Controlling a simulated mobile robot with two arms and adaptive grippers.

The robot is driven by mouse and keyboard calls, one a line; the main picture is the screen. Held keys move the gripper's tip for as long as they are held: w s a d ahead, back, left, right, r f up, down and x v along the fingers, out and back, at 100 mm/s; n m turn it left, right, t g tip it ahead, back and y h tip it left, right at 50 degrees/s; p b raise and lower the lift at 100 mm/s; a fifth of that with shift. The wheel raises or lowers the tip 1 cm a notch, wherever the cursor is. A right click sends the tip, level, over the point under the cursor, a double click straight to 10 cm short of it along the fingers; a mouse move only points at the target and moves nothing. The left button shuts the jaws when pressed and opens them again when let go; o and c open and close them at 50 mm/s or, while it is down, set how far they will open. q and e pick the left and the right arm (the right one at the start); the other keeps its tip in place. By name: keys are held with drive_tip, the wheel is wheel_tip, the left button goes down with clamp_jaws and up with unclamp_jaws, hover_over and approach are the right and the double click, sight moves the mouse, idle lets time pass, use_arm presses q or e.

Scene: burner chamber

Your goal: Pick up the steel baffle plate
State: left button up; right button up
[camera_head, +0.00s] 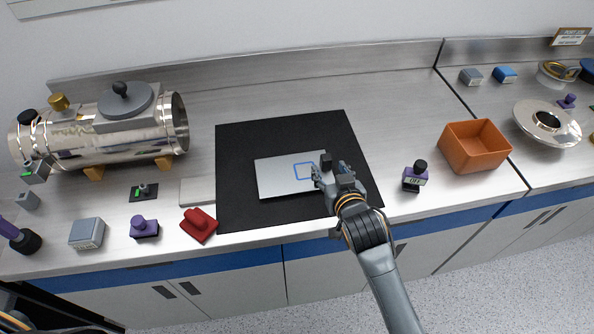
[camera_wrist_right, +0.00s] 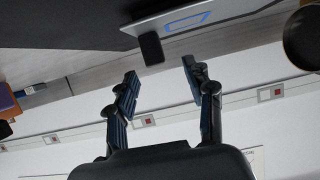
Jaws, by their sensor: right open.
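The steel baffle plate (camera_head: 285,177) is a flat silver rectangle with a blue square outline near its right end. It lies on the black mat (camera_head: 245,140). A small black tab (camera_head: 326,161) stands at its right end. My right gripper (camera_head: 322,174) is at that right end, partly covering the plate's edge. In the right wrist view, the plate (camera_wrist_right: 225,12) and its black tab (camera_wrist_right: 151,48) are just beyond my open, empty fingers (camera_wrist_right: 160,84). The tab is not between the fingertips there. My left gripper is not in view.
A shiny cylindrical chamber (camera_head: 70,145) lies at the left. A red clamp-like object (camera_head: 199,224) and a purple-and-grey object (camera_head: 145,228) sit at front left. An orange bin (camera_head: 474,145) and a small purple-and-black object (camera_head: 415,177) stand to the right. Bare bench lies behind the mat.

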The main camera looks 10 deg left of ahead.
sight(328, 161)
drive_tip(key=shift+w+a+f, duration=0.2)
drive_tip(key=shift+w+f, duration=0.05)
drive_tip(key=shift+w, duration=0.4)
drive_tip(key=shift+w+p, duration=0.35)
drive_tip(key=shift+w, duration=0.1)
drive_tip(key=x, duration=0.2)
drive_tip(key=p+x, duration=0.1)
drive_tip(key=shift+w+d+f, duration=0.1)
drive_tip(key=shift+w+d, duration=0.1)
drive_tip(key=shift+w, duration=0.05)
drive_tip(key=shift+w+a+f, duration=0.2)
drive_tip(key=shift+w+f, duration=0.05)
drive_tip(key=shift+w, duration=0.15)
drive_tip(key=shift+c, duration=0.4)
drive_tip(key=shift+r, duration=0.1)
clamp_jaws()
